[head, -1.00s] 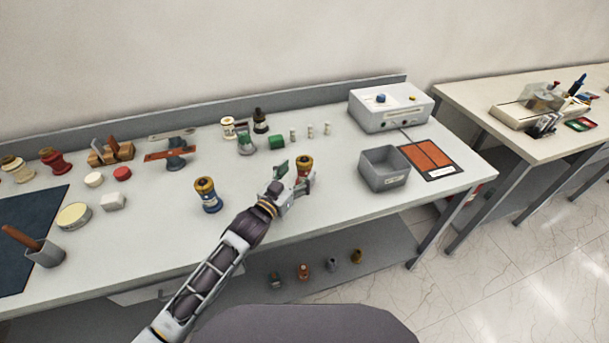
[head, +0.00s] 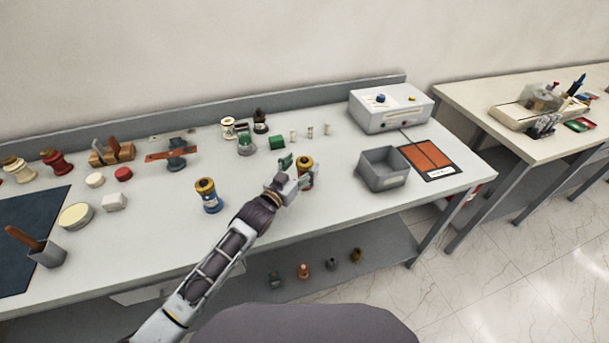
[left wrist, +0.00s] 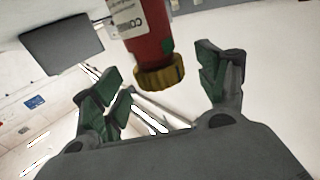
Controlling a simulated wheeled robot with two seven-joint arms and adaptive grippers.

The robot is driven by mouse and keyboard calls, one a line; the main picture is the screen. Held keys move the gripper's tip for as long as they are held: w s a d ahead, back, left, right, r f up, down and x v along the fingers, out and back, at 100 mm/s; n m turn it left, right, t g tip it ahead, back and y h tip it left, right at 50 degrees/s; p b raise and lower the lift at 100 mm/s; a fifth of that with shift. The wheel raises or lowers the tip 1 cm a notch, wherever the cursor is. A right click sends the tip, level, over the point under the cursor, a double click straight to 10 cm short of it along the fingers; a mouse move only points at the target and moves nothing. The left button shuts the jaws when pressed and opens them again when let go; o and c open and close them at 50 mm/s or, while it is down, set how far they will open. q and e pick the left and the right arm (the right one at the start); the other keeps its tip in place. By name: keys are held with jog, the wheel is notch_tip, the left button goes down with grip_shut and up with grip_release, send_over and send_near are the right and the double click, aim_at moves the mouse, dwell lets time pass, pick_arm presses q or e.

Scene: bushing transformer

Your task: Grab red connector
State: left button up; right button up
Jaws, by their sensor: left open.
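The red connector (left wrist: 150,42) has a red body, a white label and a yellow ribbed cap. In the left wrist view it lies between the two spread green-padded fingers of my left gripper (left wrist: 160,90), with a visible gap to the right finger. In the head view the red connector (head: 305,167) stands upright on the table, its yellow-brown top showing and its lower part partly hidden by my left gripper (head: 296,176). The gripper is open around it, low over the table. My right gripper is not in view.
A blue connector with a yellow cap (head: 208,196) stands to the left of the gripper. A grey open bin (head: 384,182) stands to the right, beside an orange mat (head: 430,157). The table's front strip is clear.

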pick_arm(q)
jog(key=shift+x, duration=1.2)
jog(key=shift+c, duration=0.2)
grip_shut()
